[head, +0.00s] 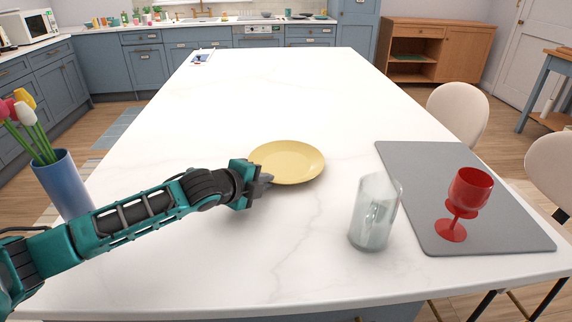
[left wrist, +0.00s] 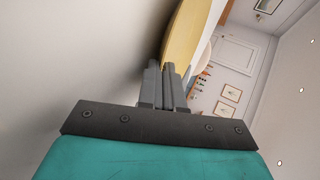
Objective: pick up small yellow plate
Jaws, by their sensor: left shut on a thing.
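The small yellow plate (head: 288,161) is round and shallow, in the middle of the white island top in the head view. My left gripper (head: 266,180) comes in from the left and is shut on the plate's near left rim. In the left wrist view, the plate (left wrist: 188,35) stands out from between the closed fingers (left wrist: 166,75). From these views I cannot tell whether the plate rests on the island or is slightly off it. My right gripper is not in view.
A clear glass (head: 374,212) stands right of the plate. A red goblet (head: 464,200) stands on a grey mat (head: 415,165) farther right. A blue vase (head: 62,185) with tulips is at the left. The island top (head: 270,95) behind the plate is mostly clear.

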